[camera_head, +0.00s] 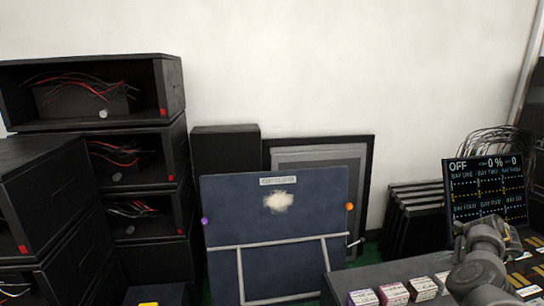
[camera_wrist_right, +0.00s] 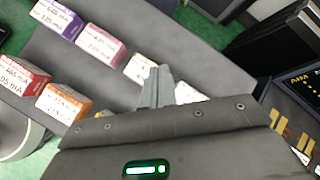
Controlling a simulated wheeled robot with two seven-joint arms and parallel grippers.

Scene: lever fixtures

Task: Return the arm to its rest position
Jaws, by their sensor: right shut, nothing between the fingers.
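My right arm (camera_head: 480,265) comes in at the lower right of the head view, over the grey bench and in front of the display screen. Its fingertips cannot be made out there. In the right wrist view my right gripper (camera_wrist_right: 160,86) is shut, with its grey fingers together and nothing between them. The fingers point toward the grey bench top (camera_wrist_right: 95,68) and overlap a white-labelled box in the picture. I cannot tell how high they are above it. My left gripper is not in view.
Small labelled boxes, including a purple one (camera_wrist_right: 58,20) and an orange one (camera_wrist_right: 64,102), stand on the bench around my gripper. A display screen (camera_head: 485,190) reading OFF stands behind. A blue board (camera_head: 275,222) and black cabinets (camera_head: 140,190) stand further left.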

